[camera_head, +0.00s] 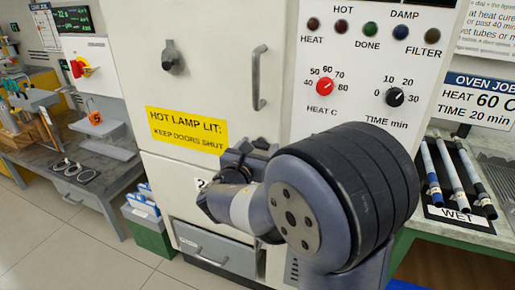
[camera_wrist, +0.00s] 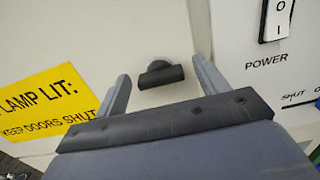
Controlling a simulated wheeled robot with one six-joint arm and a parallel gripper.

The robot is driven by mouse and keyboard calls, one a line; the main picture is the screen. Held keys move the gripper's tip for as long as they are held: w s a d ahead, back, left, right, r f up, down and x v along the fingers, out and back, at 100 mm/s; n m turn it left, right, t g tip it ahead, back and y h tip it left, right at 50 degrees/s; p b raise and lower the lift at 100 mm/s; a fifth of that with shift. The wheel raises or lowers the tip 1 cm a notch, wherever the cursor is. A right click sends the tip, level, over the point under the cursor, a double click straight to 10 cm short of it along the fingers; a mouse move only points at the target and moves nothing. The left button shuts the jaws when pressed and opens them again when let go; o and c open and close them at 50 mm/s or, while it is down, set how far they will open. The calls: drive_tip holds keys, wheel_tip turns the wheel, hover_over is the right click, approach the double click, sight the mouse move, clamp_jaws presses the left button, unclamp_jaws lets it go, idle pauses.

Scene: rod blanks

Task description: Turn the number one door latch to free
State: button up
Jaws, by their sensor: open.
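The oven cabinet's upper door (camera_head: 225,35) is shut, with a dark latch knob (camera_head: 172,57) whose bar stands about upright. No number one tag is visible. My gripper (camera_head: 238,160) is beside the yellow sign, before the seam and the lower door (camera_head: 170,180), which bears a partly covered "2" tag (camera_head: 201,184). In the wrist view my gripper (camera_wrist: 160,72) is open, with a dark latch (camera_wrist: 161,74) between its fingertips. That latch's bar lies nearly level and no grip shows.
A grey bar handle (camera_head: 259,77) stands out on the upper door. The yellow sign (camera_head: 187,128) lies below the knob. The control panel (camera_head: 360,60) is at right, with a power switch (camera_wrist: 276,20) in the wrist view. Rods lie on the right bench (camera_head: 470,232).

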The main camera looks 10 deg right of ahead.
drive_tip(key=shift+c, duration=0.2)
drive_tip(key=c, duration=1)
drive_tip(key=shift+o, duration=0.2)
